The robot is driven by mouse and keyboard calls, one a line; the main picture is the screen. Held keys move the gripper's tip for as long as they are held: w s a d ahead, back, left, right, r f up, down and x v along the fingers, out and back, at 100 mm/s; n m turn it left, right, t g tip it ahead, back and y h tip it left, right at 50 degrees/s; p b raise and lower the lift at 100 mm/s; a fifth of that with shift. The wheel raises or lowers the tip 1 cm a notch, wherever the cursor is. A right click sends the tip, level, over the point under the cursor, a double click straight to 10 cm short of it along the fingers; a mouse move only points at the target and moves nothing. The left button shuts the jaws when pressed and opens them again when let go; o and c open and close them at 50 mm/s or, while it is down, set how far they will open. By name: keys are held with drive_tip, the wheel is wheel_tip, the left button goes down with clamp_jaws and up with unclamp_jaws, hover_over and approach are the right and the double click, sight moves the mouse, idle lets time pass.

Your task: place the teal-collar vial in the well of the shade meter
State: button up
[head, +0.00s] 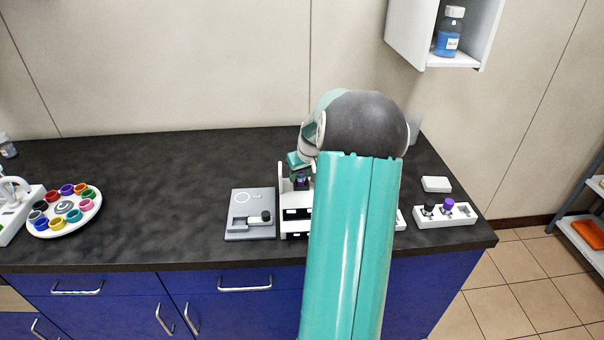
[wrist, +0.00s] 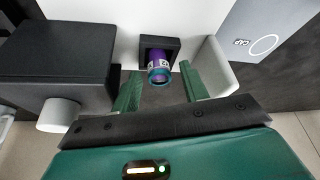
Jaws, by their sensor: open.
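The teal-collar vial (wrist: 159,60) is purple with a teal ring at its near end. It sits in a dark square well (wrist: 173,44) on a white device, which looks like the shade meter (head: 296,226). In the head view the vial (head: 302,183) is a small purple patch below my gripper (head: 300,167). In the wrist view my gripper (wrist: 160,88) is open, with one green finger on each side of the vial and visible gaps between. How deep the vial sits is hidden.
A grey plate marked CAP (head: 250,213) lies just left of the meter. A white rack (head: 445,217) with black and purple caps stands at the right, near a small white block (head: 436,184). A round tray (head: 65,225) of coloured pots is far left. The counter between is clear.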

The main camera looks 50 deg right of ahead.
drive_tip(key=v, duration=1.2)
drive_tip(key=w+a+r+n, duration=0.1)
drive_tip(key=w+a+r, duration=0.1)
drive_tip(key=a, duration=0.5)
drive_tip(key=w+a+r+n, duration=0.1)
drive_tip(key=w+a+r, duration=0.15)
drive_tip(key=a, duration=0.55)
drive_tip(key=s+a+r+n, duration=0.1)
drive_tip(key=s+a+r, duration=0.15)
drive_tip(key=a, duration=0.85)
drive_tip(key=s+a+r+n, duration=0.1)
drive_tip(key=s+a, duration=0.3)
drive_tip(key=a, duration=0.8)
drive_tip(key=s+a+f+n+t+y, duration=0.1)
drive_tip(key=s+a+f+y, duration=0.1)
drive_tip(key=s+a, duration=0.5)
drive_tip(key=shift+s+a+f, duration=0.15)
drive_tip(key=shift+a+f, duration=0.05)
drive_tip(key=shift+a, duration=0.55)
drive_tip(key=shift+c, duration=0.8)
